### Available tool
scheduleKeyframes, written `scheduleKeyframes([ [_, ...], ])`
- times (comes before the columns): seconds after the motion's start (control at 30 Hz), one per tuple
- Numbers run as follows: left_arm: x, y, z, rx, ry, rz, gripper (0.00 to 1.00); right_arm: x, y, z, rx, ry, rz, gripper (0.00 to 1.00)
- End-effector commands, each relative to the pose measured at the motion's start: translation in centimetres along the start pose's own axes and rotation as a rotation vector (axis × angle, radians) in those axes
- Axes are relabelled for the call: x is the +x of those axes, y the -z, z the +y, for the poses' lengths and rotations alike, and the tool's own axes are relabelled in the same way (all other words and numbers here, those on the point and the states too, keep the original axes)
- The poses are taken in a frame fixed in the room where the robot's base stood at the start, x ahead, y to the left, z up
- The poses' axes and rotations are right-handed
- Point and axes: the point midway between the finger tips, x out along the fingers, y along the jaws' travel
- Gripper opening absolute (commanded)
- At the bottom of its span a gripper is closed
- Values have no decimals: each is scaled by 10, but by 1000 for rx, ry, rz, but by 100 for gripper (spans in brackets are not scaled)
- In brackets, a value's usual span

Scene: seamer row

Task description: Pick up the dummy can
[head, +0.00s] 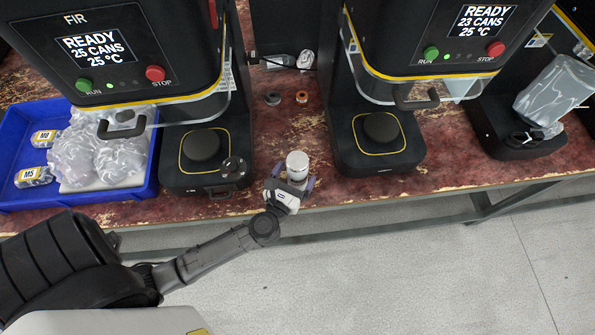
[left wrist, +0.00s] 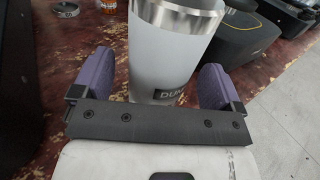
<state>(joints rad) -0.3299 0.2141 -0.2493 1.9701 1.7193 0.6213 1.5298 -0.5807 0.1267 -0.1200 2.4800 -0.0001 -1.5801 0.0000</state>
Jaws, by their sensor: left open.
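The dummy can (head: 297,164) is a white can with a silver rim, standing upright on the worn red bench between the two seamers. It fills the middle of the left wrist view (left wrist: 172,50), where part of a dark label reading "DU" shows near its base. My left gripper (head: 291,184) is at the can, with its purple fingers open on either side of it. In the left wrist view the fingers (left wrist: 160,85) flank the can, with a gap visible on the left side. Whether the right finger touches is hard to tell. My right gripper is not in view.
A left seamer (head: 100,45) and a right seamer (head: 440,40) flank the can. A blue tray (head: 15,150) with bagged items is at left. The bench front edge is close.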

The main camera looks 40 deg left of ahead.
Motion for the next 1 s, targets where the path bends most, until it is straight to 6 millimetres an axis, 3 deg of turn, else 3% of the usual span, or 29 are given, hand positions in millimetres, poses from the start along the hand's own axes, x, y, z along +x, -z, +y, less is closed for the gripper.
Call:
scheduleKeyframes([
  [0.2,17,0,0,0,0,0,92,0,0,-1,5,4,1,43],
  [0.47,18,0,0,1,0,0,92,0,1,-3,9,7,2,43],
  [1.0,17,0,0,0,0,0,40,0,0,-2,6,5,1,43],
])
